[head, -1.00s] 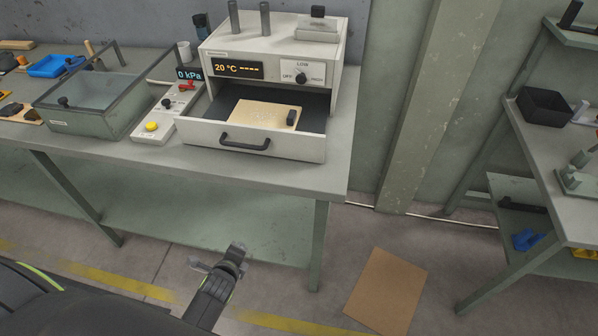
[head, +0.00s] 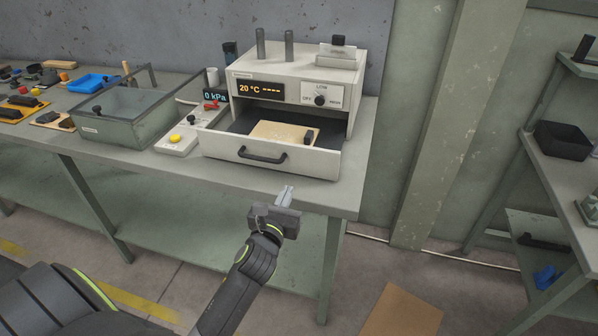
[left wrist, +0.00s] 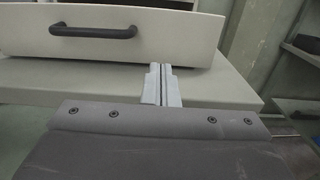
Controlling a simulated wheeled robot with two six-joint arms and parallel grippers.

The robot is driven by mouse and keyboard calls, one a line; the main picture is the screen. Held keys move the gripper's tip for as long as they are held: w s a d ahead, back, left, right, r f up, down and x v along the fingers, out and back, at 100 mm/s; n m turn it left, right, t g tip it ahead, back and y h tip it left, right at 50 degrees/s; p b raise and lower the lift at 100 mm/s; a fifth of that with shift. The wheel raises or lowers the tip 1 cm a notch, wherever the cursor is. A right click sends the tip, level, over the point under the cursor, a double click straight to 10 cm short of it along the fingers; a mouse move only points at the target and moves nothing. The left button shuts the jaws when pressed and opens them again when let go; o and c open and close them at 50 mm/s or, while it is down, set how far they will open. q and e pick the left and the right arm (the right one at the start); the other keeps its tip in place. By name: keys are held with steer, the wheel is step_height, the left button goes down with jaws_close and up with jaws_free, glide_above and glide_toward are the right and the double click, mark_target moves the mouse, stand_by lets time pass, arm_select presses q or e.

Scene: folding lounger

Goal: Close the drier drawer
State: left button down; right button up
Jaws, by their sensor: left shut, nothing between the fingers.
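The drier (head: 300,78) is a pale box on the bench, with a display reading 20 °C and a knob. Its drawer (head: 312,162) is pulled out toward me, and a tan board (head: 275,132) with a small dark block lies inside. The drawer's dark handle (head: 262,156) is on the front panel; in the left wrist view the handle (left wrist: 93,32) is at the upper left. My left gripper (head: 287,192) is shut and empty, in front of and below the drawer front, right of the handle. In the left wrist view its fingers (left wrist: 161,84) point at the panel's lower edge. My right gripper is out of view.
A glass-lidded box (head: 125,112) and a control unit with a yellow button (head: 175,138) stand left of the drier. The bench edge (head: 330,208) is close to my gripper. A brown sheet (head: 402,312) lies on the floor; shelves stand at right.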

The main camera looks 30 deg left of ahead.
mark_target(301, 162)
arm_select(q)
steer(key=b+x, duration=0.1)
steer(key=x, duration=0.8)
steer(key=shift+w, duration=0.5)
steer(key=shift+a, duration=0.1)
